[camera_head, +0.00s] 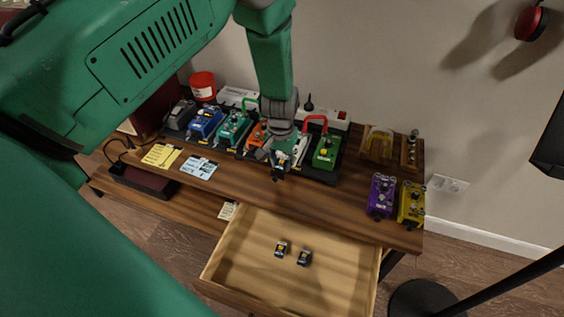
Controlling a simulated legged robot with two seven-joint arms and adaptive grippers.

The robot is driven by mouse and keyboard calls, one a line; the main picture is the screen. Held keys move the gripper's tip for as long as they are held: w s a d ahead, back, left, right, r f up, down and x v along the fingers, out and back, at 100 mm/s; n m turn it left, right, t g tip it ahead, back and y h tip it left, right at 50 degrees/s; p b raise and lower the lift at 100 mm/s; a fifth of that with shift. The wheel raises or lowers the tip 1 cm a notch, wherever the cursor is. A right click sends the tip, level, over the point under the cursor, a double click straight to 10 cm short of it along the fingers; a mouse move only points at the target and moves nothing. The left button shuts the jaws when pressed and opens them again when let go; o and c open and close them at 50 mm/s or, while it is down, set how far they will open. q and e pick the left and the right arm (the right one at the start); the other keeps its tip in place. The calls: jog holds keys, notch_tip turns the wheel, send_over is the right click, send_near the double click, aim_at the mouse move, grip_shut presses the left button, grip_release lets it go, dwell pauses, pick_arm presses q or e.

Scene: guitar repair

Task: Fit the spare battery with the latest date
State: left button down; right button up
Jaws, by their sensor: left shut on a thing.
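My left gripper (280,157) comes down over the workbench, in front of the pedal row. It is shut on a small dark block with a pale band, which looks like a battery (279,172); its date cannot be read. Two similar batteries, a left one (281,249) and a right one (304,258), lie apart in the open wooden drawer (340,279). Their dates are too small to read. Part of the orange pedal (256,134) and a white pedal (301,148) are hidden by my gripper. My right gripper is not in view.
Also in the row are blue (206,122), teal (233,128) and green (327,152) pedals. Purple (381,195) and yellow (411,203) pedals stand at the right. Yellow (161,156) and blue (198,168) notes lie at the left. The bench front (320,198) is clear.

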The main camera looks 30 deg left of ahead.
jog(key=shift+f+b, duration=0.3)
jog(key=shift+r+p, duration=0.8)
jog(key=shift+p, duration=0.05)
dwell(2.5)
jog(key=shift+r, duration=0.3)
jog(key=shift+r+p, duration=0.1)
jog(key=shift+p, duration=0.25)
dwell(2.1)
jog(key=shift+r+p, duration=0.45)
jog(key=shift+p, duration=0.05)
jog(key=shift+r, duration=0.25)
dwell(0.8)
